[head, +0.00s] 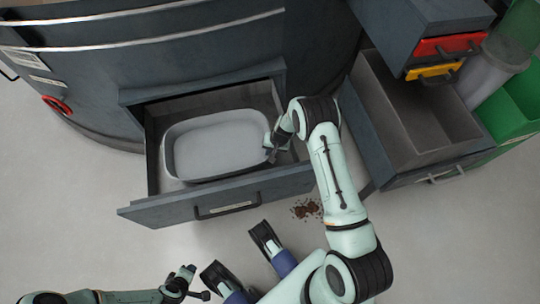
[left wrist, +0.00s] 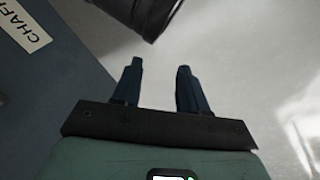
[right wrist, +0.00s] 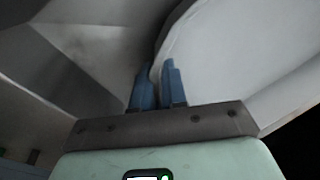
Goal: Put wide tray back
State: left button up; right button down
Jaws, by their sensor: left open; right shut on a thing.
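The wide tray (head: 218,150) is a pale grey, shallow, rounded tray. In the head view it sits inside the open drawer (head: 215,205) of the dark machine, slightly tilted or level; I cannot tell. My right gripper (head: 272,150) is at the tray's right rim. In the right wrist view its blue fingers (right wrist: 157,85) are shut on the rim of the tray (right wrist: 235,55). My left gripper (head: 195,282) is low in the head view, away from the drawer. In the left wrist view its fingers (left wrist: 158,85) are open with nothing between them.
A second open drawer (head: 410,120), empty, is at the right. Brown crumbs (head: 306,209) lie on the floor.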

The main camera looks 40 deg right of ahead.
notch_tip(320, 180, down, 4)
jog(key=shift+r+b, duration=0.15)
jog(key=shift+b, duration=0.35)
pick_arm(q)
jog(key=shift+s+a+f+g, duration=0.2)
jog(key=shift+s+f+g, duration=0.2)
jog(key=shift+s+f, duration=0.8)
pick_arm(e)
jog(key=shift+f, duration=0.2)
pick_arm(q)
jog(key=shift+s, duration=0.1)
pick_arm(e)
jog(key=shift+f, duration=0.1)
jog(key=c, duration=1.2)
grip_release()
pick_arm(q)
jog(key=shift+s, duration=0.1)
pick_arm(e)
jog(key=shift+o, duration=0.2)
